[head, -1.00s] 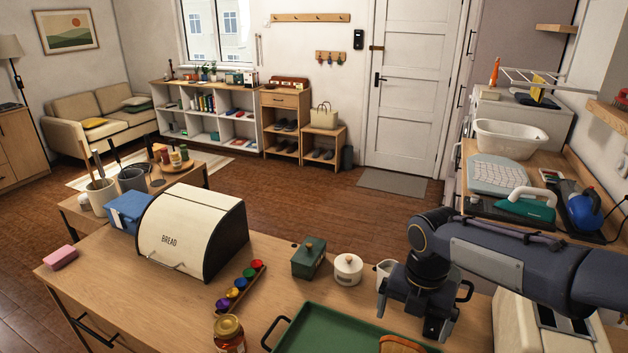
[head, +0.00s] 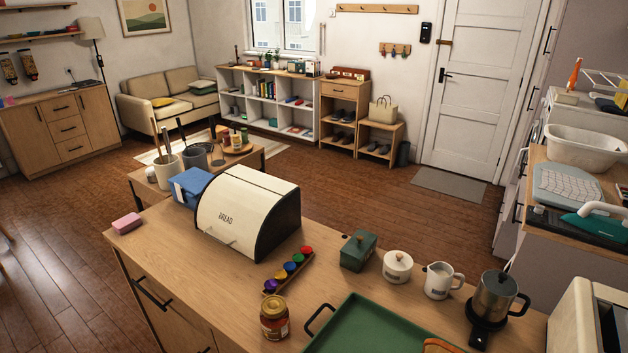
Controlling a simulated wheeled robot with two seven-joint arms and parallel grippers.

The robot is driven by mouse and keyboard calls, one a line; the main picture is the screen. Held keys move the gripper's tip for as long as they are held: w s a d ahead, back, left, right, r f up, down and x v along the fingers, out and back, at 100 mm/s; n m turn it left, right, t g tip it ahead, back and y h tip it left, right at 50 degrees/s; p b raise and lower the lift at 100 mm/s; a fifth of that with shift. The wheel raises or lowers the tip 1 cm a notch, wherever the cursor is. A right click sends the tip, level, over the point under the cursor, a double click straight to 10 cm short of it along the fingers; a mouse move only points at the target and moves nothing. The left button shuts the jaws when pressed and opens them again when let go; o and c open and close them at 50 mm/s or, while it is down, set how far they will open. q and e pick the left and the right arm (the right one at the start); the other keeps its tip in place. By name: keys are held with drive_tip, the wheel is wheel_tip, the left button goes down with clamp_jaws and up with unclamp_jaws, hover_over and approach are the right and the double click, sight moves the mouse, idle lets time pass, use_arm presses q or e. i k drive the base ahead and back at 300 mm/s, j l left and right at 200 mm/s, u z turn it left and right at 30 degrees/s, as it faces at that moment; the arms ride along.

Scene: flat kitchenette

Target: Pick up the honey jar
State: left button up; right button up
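The honey jar (head: 274,318) is a small glass jar with amber-brown contents, a label and a gold lid. It stands upright on the wooden counter (head: 188,285) near the front edge, left of the green tray (head: 345,335) and in front of the row of coloured capsules. Nothing covers it in the head view. Neither of my grippers is in view now.
The bread box (head: 248,212) stands behind the jar to the left. The coloured capsule rack (head: 289,270) is just behind it. A green box (head: 358,250), white lidded pot (head: 397,266), white mug (head: 440,281) and kettle (head: 494,297) line the back right. The counter left of the jar is clear.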

sight(273, 313)
drive_tip(key=i+j, duration=0.15)
drive_tip(key=j, duration=0.25)
drive_tip(key=i+j, duration=0.1)
drive_tip(key=j, duration=0.35)
drive_tip(key=i+j+z, duration=0.1)
drive_tip(key=j+z, duration=0.2)
drive_tip(key=z, duration=0.2)
drive_tip(key=j+z, duration=0.3)
drive_tip(key=z, duration=0.2)
drive_tip(key=j+z, duration=0.3)
drive_tip(key=z, duration=0.8)
